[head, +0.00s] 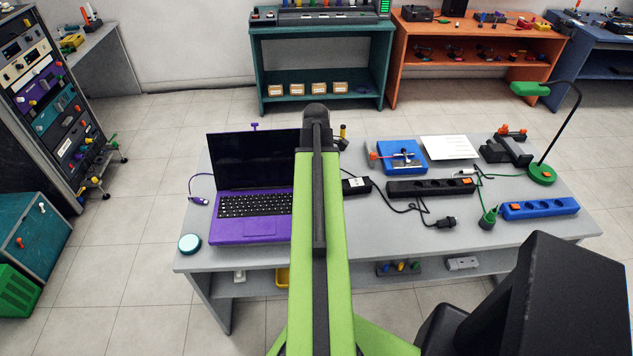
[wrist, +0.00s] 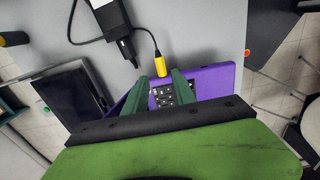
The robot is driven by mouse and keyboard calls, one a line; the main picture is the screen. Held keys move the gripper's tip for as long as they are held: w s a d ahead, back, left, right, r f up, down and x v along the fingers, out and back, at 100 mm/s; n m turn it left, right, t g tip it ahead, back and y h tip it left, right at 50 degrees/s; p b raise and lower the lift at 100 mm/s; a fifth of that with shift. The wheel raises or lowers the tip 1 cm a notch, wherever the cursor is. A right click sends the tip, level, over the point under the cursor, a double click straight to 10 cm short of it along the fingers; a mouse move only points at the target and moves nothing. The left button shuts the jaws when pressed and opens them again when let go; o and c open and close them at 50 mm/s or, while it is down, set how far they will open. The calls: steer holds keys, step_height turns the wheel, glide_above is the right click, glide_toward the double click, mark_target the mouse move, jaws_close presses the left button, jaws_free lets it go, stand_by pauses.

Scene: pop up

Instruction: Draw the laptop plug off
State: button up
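The purple laptop (head: 255,228) stands open on the grey table, its right side hidden behind my arm in the head view. In the wrist view, part of its keyboard deck (wrist: 213,79) shows beyond and between my fingers. A yellow plug (wrist: 160,66) on a thin black cable meets the laptop's edge; whether it is fully seated I cannot tell. My gripper (wrist: 161,76) is open, its two dark green fingers apart on either side of the plug's laptop end. Contact with it is not clear. The plug and fingers are hidden in the head view.
A black power brick (head: 356,186) lies right of my arm; it also shows in the wrist view (wrist: 108,18). Black (head: 430,187) and blue (head: 540,209) power strips, a blue device (head: 398,157) and a green lamp (head: 541,174) occupy the right. A teal disc (head: 189,243) sits front left.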

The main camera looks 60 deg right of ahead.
step_height(320, 180, down, 8)
steer(key=b, duration=0.8)
steer(key=shift+f, duration=0.15)
steer(key=shift+c, duration=0.3)
steer(key=shift+r, duration=0.2)
steer(key=shift+c, duration=1.1)
jaws_close()
steer(key=shift+s+d, duration=0.1)
steer(key=shift+s, duration=0.15)
steer(key=shift+s+d, duration=0.7)
steer(key=shift+s, duration=0.25)
steer(key=shift+s+d, duration=0.65)
steer(key=shift+s, duration=0.25)
